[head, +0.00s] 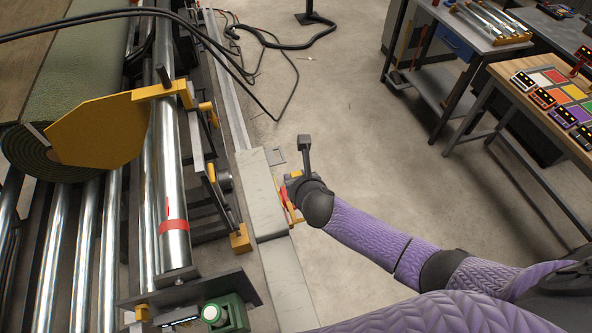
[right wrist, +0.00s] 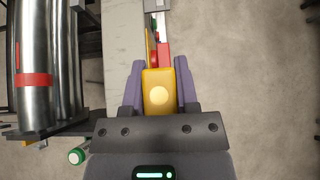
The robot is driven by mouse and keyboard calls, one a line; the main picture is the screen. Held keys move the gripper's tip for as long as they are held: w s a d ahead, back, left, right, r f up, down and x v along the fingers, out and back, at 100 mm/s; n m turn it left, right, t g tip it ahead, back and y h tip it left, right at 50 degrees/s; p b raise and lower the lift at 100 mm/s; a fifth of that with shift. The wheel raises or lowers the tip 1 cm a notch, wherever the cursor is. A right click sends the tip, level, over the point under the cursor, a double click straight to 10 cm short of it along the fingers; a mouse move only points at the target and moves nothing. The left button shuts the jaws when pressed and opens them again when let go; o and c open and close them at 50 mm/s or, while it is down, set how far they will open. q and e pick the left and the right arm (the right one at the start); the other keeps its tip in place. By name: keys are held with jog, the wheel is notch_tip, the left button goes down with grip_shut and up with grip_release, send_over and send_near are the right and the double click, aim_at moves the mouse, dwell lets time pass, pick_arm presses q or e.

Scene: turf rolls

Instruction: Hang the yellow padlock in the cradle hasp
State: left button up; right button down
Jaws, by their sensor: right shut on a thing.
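A yellow block-like body with a pale round spot, which looks like the yellow padlock (right wrist: 159,98), sits between the purple fingers of my right gripper (right wrist: 160,80), which is shut on it. Beyond it in the right wrist view are a red piece (right wrist: 163,53) and a small green piece; whether these belong to the hasp I cannot tell. In the head view my right gripper (head: 290,197) is beside the pale rail, with yellow and red parts at its tip. The padlock's shackle is not clearly visible. I cannot identify the cradle hasp for certain. My left gripper is out of view.
The pale rail (head: 262,190) runs beside the steel rollers (head: 174,215) and yellow-fitted frame. A turf roll (head: 35,152) lies at left behind a yellow plate (head: 100,130). A green button box (head: 225,315) is at the front.

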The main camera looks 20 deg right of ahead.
notch_tip(320, 180, down, 6)
jog(key=b, duration=0.4)
jog(key=shift+r+b, duration=0.15)
jog(key=shift+b, duration=0.15)
jog(key=shift+p, duration=0.55)
dwell(1.0)
jog(key=shift+f+b, duration=2.25)
jog(key=shift+f, duration=0.35)
jog(key=shift+c, duration=1.4)
grip_release()
jog(key=p+v, duration=0.3)
jog(key=v, duration=0.7)
jog(key=shift+p, duration=0.3)
